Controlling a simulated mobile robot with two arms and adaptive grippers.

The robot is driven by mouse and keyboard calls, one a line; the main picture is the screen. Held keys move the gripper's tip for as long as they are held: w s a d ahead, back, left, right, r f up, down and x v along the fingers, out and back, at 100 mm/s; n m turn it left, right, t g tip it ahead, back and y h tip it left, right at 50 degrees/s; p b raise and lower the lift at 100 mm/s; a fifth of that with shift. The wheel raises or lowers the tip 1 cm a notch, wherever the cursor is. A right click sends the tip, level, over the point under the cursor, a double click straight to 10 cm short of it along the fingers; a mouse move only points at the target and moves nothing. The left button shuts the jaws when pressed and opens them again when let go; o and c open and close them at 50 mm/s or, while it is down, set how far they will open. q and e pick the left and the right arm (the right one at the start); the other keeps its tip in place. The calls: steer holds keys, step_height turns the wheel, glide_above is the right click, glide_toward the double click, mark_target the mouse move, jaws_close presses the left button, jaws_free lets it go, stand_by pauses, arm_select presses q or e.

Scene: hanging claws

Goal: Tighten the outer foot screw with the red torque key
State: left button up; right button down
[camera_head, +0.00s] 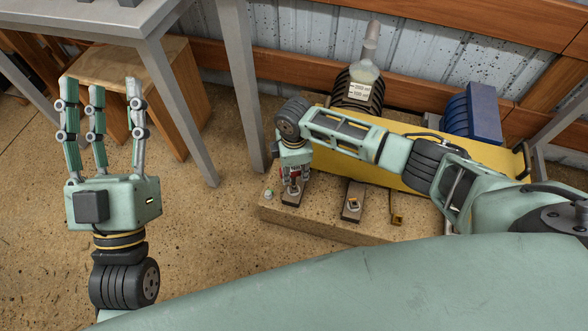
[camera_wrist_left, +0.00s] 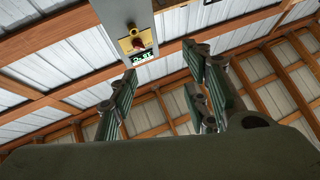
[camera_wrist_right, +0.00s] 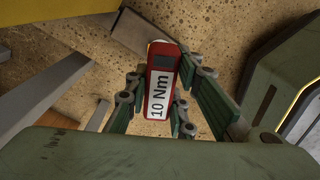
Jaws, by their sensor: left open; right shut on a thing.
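The red torque key (camera_wrist_right: 161,80), with a white "10 Nm" label, is between the fingers of my right gripper (camera_wrist_right: 150,112) in the right wrist view. In the head view, my right gripper (camera_head: 292,186) points down over a dark foot plate (camera_head: 291,201) at the left end of a low speckled block, with a little red showing between the fingers. The key's tip and any screw beneath it are hidden, so I cannot tell whether they touch. My left gripper (camera_head: 100,84) is open and empty, fingers up, away from the block.
The low block (camera_head: 320,228) also carries a second foot plate (camera_head: 352,203), a small yellow bracket (camera_head: 397,208) and a long yellow body (camera_head: 400,155). Grey table legs (camera_head: 240,80) and a wooden stool (camera_head: 150,70) stand behind.

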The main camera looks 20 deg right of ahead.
arm_select(q)
steer(key=shift+r, duration=0.1)
stand_by(0.3)
steer(key=shift+w, duration=0.1)
steer(key=shift+w+f+g+y+p, duration=0.2)
steer(key=shift+w+f+g, duration=0.25)
steer(key=shift+f, duration=0.3)
steer(key=shift+w+f+g+y+p, duration=0.15)
steer(key=shift+w+f+g, duration=0.2)
steer(key=shift+f+g, duration=0.3)
steer(key=shift+f, duration=0.1)
steer(key=shift+s+r+t, duration=0.2)
steer(key=shift+r+t, duration=0.1)
arm_select(e)
steer(key=shift+f, duration=0.2)
steer(key=shift+f+b, duration=0.5)
steer(key=shift+f, duration=0.4)
arm_select(q)
steer(key=s+r+t, duration=0.1)
steer(key=s+r+t+h, duration=0.1)
steer(key=r, duration=0.1)
steer(key=s+r+t, duration=0.1)
steer(key=shift+s+a+r+h, duration=0.1)
steer(key=shift+r+h, duration=0.15)
steer(key=shift+r, duration=0.05)
